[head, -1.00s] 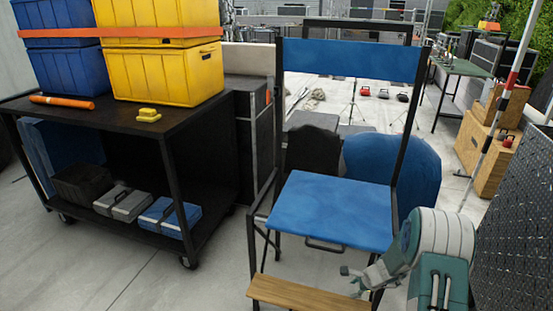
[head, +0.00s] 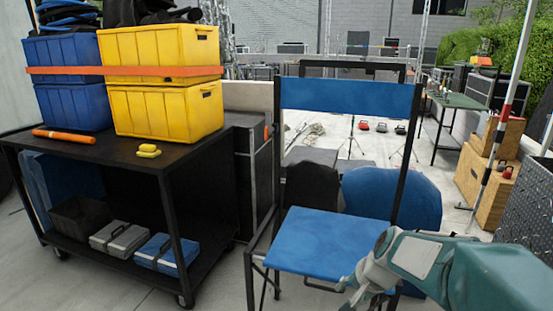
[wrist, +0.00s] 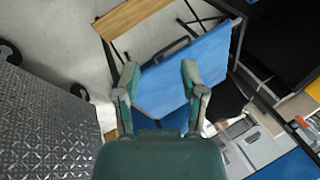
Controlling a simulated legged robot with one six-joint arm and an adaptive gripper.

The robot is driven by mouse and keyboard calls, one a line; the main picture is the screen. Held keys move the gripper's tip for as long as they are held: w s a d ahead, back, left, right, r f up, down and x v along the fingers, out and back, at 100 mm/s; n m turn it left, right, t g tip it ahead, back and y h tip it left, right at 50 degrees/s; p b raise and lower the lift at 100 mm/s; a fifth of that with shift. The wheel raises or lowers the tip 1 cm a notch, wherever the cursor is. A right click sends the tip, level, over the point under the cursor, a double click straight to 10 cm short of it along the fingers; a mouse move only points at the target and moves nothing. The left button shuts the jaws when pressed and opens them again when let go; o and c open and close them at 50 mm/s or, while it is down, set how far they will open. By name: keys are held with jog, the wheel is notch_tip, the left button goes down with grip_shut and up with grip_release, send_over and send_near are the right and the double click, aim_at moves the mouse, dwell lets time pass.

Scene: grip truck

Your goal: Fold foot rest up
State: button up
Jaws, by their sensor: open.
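The folding chair has a blue seat (head: 320,240), a blue back band (head: 350,96) and a black frame. Its wooden foot rest (wrist: 132,16) juts out flat in front of the chair at the top left of the wrist view. It is out of the head view. My gripper (wrist: 160,72) is open and empty, its fingers in front of the blue seat (wrist: 213,58) in the wrist view, apart from the foot rest. A dark handle (wrist: 165,52) shows at the seat's front edge. In the head view my gripper's fingertips are low by the seat's right front and partly cut off.
A black cart (head: 110,160) with yellow bins (head: 160,110) and blue bins stands left of the chair. A diamond-plate case (head: 520,195) stands close on the right. A striped pole (head: 500,130) and wooden crates are behind it. Grey floor lies between.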

jog(key=s+r+n+h, duration=0.1)
jog(key=s+r+n, duration=0.2)
jog(key=s, duration=0.6)
jog(key=s+r+n+t+h, duration=0.1)
jog(key=s+r+n, duration=0.3)
jog(key=s, duration=0.6)
jog(key=shift+s+a+r+n+t+h, duration=0.3)
jog(key=shift+a+r+h, duration=0.05)
jog(key=shift+r+h, duration=0.2)
